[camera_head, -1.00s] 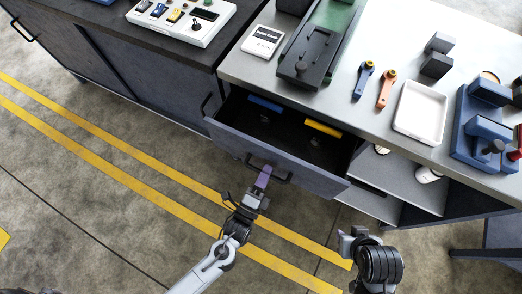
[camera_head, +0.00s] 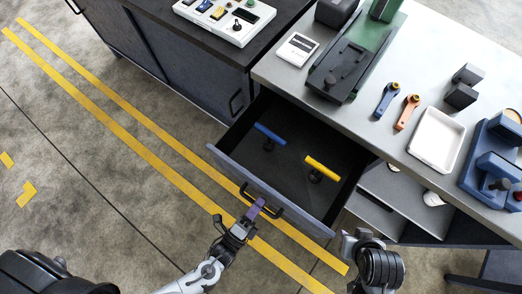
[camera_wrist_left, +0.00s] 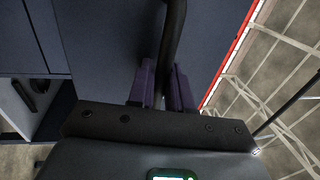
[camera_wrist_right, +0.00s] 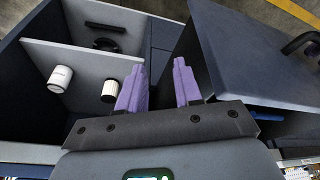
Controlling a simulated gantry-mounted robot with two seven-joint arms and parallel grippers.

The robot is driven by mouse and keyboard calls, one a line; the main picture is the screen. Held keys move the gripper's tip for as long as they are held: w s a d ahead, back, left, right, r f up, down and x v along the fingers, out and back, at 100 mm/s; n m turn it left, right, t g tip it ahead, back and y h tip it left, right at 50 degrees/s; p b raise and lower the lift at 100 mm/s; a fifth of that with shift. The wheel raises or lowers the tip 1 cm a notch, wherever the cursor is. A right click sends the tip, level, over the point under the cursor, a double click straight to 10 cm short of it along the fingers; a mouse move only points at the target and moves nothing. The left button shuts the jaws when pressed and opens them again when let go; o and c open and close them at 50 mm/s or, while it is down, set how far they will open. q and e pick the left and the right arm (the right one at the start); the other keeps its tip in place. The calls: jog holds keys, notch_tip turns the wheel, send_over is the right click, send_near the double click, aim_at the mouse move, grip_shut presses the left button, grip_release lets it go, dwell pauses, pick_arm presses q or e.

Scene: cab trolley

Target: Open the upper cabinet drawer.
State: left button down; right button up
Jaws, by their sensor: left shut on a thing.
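The upper drawer (camera_head: 225,160) is pulled well out of the cabinet under the light worktop in the head view. Its dark interior shows a blue-handled thing (camera_head: 269,133) and a yellow-handled thing (camera_head: 322,167). My left gripper (camera_head: 254,211) is shut on the drawer's black bar handle (camera_head: 270,208). In the left wrist view the handle (camera_wrist_left: 174,45) runs between the purple fingers (camera_wrist_left: 164,88). My right gripper (camera_head: 350,240) is near the drawer's right end, apart from it. In the right wrist view its purple fingers (camera_wrist_right: 160,88) are apart with nothing between them.
On the worktop (camera_head: 375,148) lie a white tray (camera_head: 435,139), blue and orange tools, and a dark green-backed fixture (camera_head: 340,70). An open compartment (camera_head: 385,195) with white cylinders is right of the drawer. Striped floor is clear in front.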

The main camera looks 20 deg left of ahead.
pick_arm(q)
jog(key=shift+r, duration=0.1)
jog(key=c, duration=1.2)
grip_release()
jog(key=shift+c, duration=0.2)
jog(key=v, duration=1.1)
jog(key=shift+p, duration=0.3)
